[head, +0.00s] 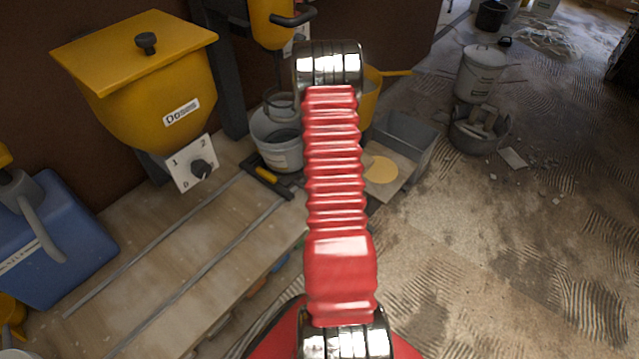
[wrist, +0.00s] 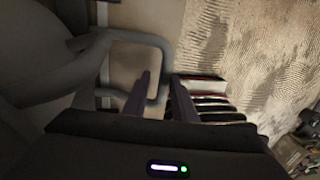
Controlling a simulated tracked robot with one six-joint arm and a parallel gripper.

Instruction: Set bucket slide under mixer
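The bucket (head: 278,140) is pale grey with a dark inside. It stands at the far end of the bench, beside the slide's yellow handle (head: 266,175) and dark bar. The slide's rails (head: 205,250) run along the bench. The yellow mixer (head: 270,22) hangs above the bucket on a dark column. My red arm hides the bucket's right side and whatever lies behind it. My gripper (wrist: 161,76) shows only in the wrist view, its fingers apart with nothing clearly held. A grey loop (wrist: 160,50) is close to the fingertips; what it belongs to is unclear.
A yellow hopper (head: 145,70) with a dial stands behind the bench (head: 130,290). A blue canister (head: 50,240) is at left. A grey tub (head: 410,140) and several pails occupy the right back. The plaster-streaked floor at right is mostly open.

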